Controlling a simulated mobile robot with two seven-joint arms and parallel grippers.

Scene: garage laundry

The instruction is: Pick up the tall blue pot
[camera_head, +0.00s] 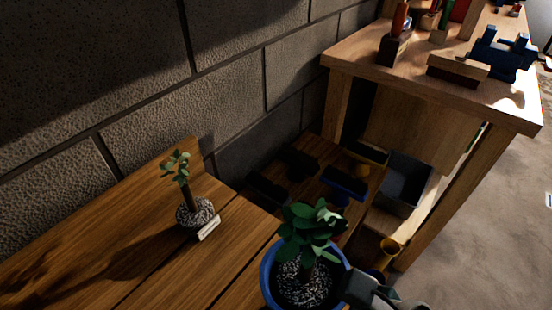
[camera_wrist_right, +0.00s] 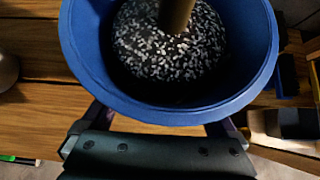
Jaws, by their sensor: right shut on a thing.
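The blue pot (camera_head: 268,284) holds speckled gravel and a leafy green plant, at the bottom centre of the head view. It fills the top of the right wrist view (camera_wrist_right: 160,112), where a thick stem rises from the gravel. My right gripper (camera_wrist_right: 165,125) is shut on the blue pot, with a finger on each side of it. In the head view its grey end (camera_head: 372,292) shows at the pot's right. Whether the pot touches the table is hard to tell. My left gripper is not in view.
A small plant in a speckled pot (camera_head: 195,213) stands on the wooden table (camera_head: 150,255), with a small white label (camera_head: 208,228) beside it. A block wall (camera_head: 130,90) runs behind. A workbench (camera_head: 430,85) with tools stands at the right, a grey bin (camera_head: 405,183) below it.

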